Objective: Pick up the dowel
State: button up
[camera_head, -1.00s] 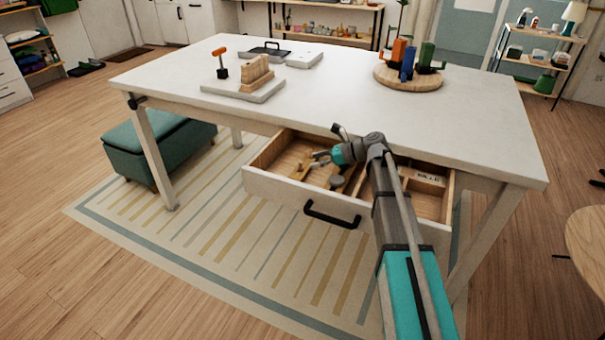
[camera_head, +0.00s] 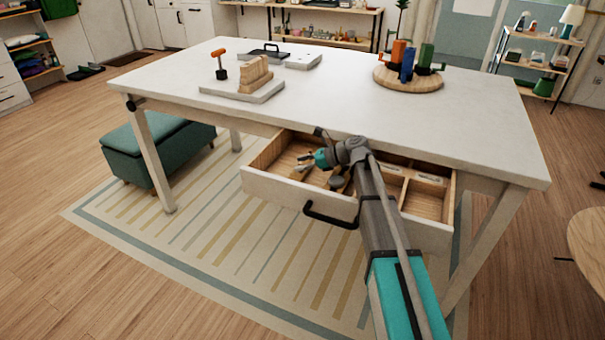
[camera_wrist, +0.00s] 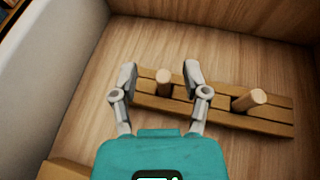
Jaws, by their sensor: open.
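In the wrist view a slatted wooden block (camera_wrist: 215,112) lies on the drawer floor with two pale round dowels standing up from it. The nearer-to-centre dowel (camera_wrist: 164,83) shows between the two fingers of my gripper (camera_wrist: 159,72). The other dowel (camera_wrist: 249,100) stands to the right, outside the fingers. My gripper is open, with a gap on both sides of the central dowel; no contact is visible. In the head view my gripper (camera_head: 305,158) is inside the open drawer, and the dowels are too small to make out there.
The open drawer (camera_head: 270,188) has wooden walls close around my gripper and divided compartments at right. The white table top (camera_head: 330,85) overhangs it.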

jog(key=shift+a+f, duration=0.1)
jog(key=shift+a, duration=0.2)
jog(key=shift+c, duration=0.2)
grip_shut()
